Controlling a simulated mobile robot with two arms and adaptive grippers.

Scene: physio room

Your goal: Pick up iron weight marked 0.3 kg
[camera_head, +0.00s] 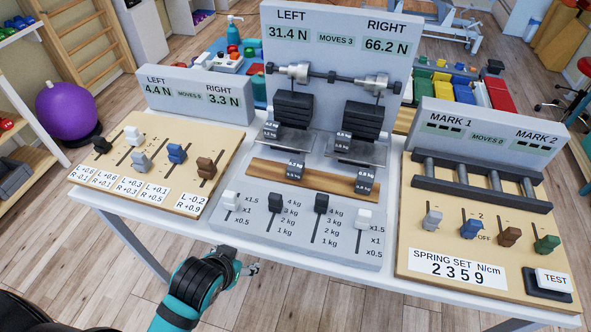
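Small dark iron weights with white labels sit on the central panel. One weight (295,168) and another weight (364,180) stand on the wooden strip (318,183). Two more small weights, one on the left (270,131) and one on the right (343,141), are at the hanging trays. The labels are too small to read surely, so I cannot tell which one is marked 0.3 kg. My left gripper (252,268) is in front of the table's front edge, below the central panel, apart from all weights. Its finger opening is unclear. My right gripper is out of view.
The balance (333,76) carries black weight stacks, with displays reading 31.4 N and 66.2 N. A slider board (114,178) stands on the left, a spring board (485,245) on the right. Slider knobs (321,203) stick up in front of the wooden strip. Floor in front is clear.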

